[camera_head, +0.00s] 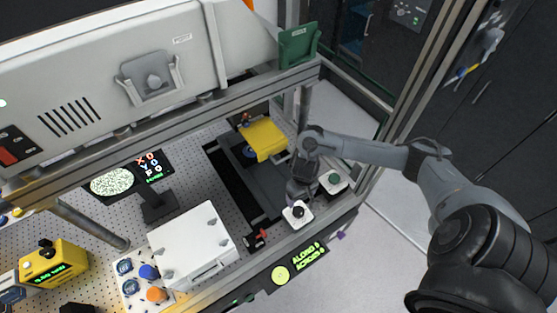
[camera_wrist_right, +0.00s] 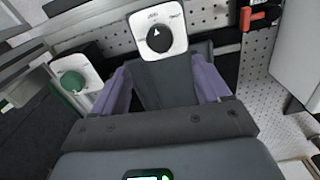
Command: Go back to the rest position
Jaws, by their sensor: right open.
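My right gripper (camera_head: 296,201) hangs from my right arm, just behind a white box with a black knob (camera_head: 297,212) at the front edge of the bench. In the right wrist view the gripper (camera_wrist_right: 165,78) has its two purple fingers spread apart with nothing held between them. The black knob (camera_wrist_right: 159,39) with its white pointer shows beyond the fingertips, and I cannot tell whether a finger touches its box. My left gripper is not in view.
A yellow block (camera_head: 264,138) sits behind on the stage. A white lidded case (camera_head: 193,243) and a metal frame rail (camera_head: 215,108) are close by. Floor at front right is free.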

